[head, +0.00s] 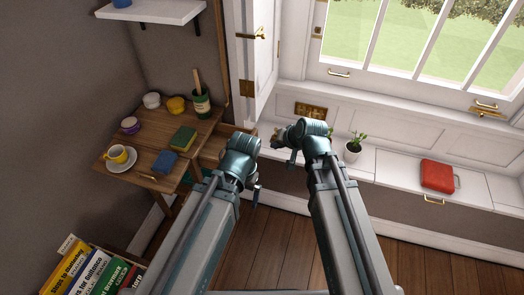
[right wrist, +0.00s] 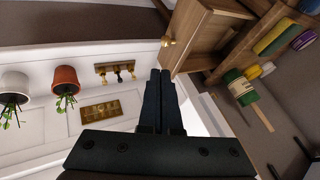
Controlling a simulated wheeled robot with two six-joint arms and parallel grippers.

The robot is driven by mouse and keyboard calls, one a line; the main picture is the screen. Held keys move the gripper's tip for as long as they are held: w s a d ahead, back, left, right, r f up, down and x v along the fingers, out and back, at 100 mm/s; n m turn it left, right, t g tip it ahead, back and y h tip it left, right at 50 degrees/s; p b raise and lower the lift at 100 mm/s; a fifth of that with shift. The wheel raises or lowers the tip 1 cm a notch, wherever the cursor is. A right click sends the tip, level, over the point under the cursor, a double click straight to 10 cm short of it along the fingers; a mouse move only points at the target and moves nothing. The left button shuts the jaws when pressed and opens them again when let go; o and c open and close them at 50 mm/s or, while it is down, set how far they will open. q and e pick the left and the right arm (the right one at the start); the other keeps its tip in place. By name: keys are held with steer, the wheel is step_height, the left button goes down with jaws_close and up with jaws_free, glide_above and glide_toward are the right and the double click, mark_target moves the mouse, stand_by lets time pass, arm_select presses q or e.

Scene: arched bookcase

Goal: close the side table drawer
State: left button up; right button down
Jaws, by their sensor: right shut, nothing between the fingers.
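The wooden side table (head: 194,133) stands at the left in the head view. Its drawer (right wrist: 212,34) sticks out, with a brass knob (right wrist: 168,42) on its front, in the right wrist view. In the head view a bit of the drawer shows past the table's right edge, mostly hidden by my left arm. My right gripper (right wrist: 160,73) is shut and empty, its fingertips close to the drawer front near the knob; I cannot tell if they touch. My left gripper (head: 256,195) hangs low beside the table, and its fingers are too small to read.
A white window bench (head: 385,167) with a plant (head: 353,150) and red case (head: 437,174) lies right. Bare floor (head: 275,250) shows between.

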arm_select(q)
step_height(320, 180, down, 8)
steer(key=b, duration=0.7)
arm_select(e)
steer(key=w+a+f, duration=0.6)
steer(key=a+f, duration=0.1)
steer(key=shift+f, duration=0.4)
arm_select(q)
steer(key=shift+r, duration=0.1)
